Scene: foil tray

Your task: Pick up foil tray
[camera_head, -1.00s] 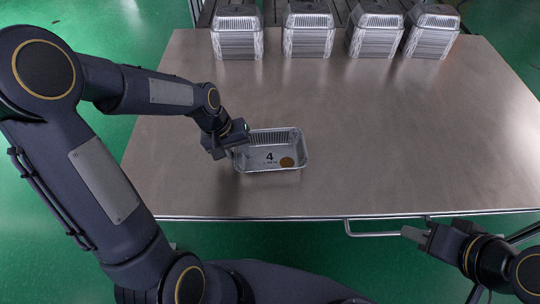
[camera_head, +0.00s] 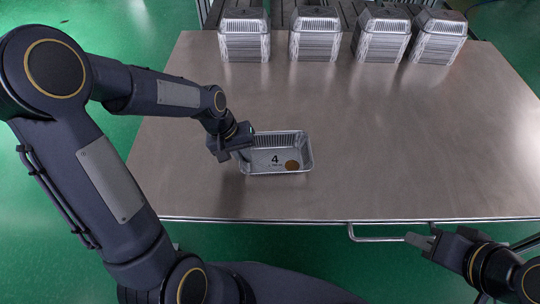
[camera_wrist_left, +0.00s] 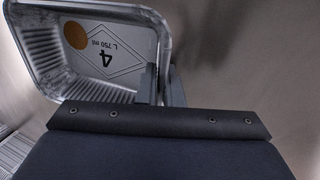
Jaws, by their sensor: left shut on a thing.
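The foil tray (camera_head: 290,141) is a silver, open rectangular tray with a black 4 and an orange-brown round spot on its floor. It is near the front middle of the table. My left gripper (camera_head: 241,150) is shut on its left wall. In the left wrist view the tray (camera_wrist_left: 35,75) shows at the upper left, with the left gripper's fingers (camera_wrist_left: 160,85) on either side of its wall. I cannot tell whether the tray is clear of the table. My right gripper (camera_head: 420,240) is at the front edge, away from the tray; its opening is unclear.
Several stacks of foil trays stand along the table's back edge, one of them at the left (camera_head: 245,40). The metal table (camera_head: 400,140) is bare around the tray and to its right. A metal handle bar (camera_head: 375,238) runs along the front edge.

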